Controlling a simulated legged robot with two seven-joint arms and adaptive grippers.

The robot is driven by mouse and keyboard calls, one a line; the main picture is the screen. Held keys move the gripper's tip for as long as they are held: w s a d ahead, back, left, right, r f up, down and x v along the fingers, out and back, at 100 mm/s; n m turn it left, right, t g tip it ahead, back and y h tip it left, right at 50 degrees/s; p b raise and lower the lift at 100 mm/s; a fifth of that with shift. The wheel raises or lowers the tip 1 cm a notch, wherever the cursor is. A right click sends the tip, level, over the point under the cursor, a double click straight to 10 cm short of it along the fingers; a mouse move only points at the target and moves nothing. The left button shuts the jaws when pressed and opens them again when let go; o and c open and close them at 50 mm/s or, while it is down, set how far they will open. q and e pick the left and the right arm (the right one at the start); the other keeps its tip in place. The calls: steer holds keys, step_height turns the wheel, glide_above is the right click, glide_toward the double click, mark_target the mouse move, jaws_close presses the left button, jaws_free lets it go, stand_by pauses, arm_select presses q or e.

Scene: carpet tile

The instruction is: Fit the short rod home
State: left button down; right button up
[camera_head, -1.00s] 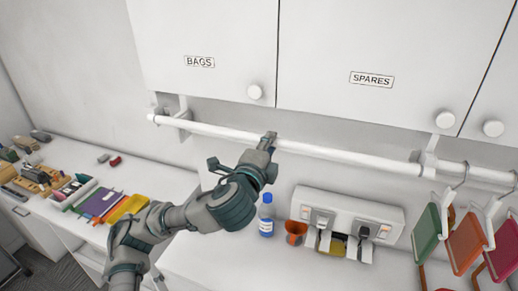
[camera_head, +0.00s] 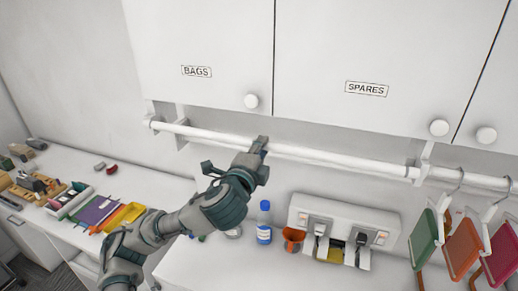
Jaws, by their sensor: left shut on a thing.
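A white rod (camera_head: 330,156) runs level along the wall under the cupboards, and I take it as the short rod. My left gripper (camera_head: 262,143) is shut on it near its middle, with the arm reaching up from the lower left. The rod's left end lies by a white bracket (camera_head: 180,114). Its right end lies at another white bracket (camera_head: 423,155). I cannot tell whether either end is seated. A further piece of white rail (camera_head: 478,180) continues to the right of that bracket. My right gripper is not in view.
White cupboards (camera_head: 300,50) hang above. Green, orange and red panels (camera_head: 465,247) hang at the right. On the counter are a blue bottle (camera_head: 264,222), an orange cup (camera_head: 293,240), a white socket box (camera_head: 340,217) and, at the left, coloured folders (camera_head: 95,210).

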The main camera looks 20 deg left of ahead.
arm_select(q)
steer(key=shift+w+a+p, duration=0.3)
steer(key=shift+w+p, duration=0.1)
steer(key=shift+w, duration=0.15)
steer(key=shift+w+d+r, duration=0.1)
steer(key=shift+w+d, duration=0.05)
steer(key=shift+w, duration=0.1)
steer(key=shift+w+d, duration=0.2)
steer(key=shift+d, duration=0.1)
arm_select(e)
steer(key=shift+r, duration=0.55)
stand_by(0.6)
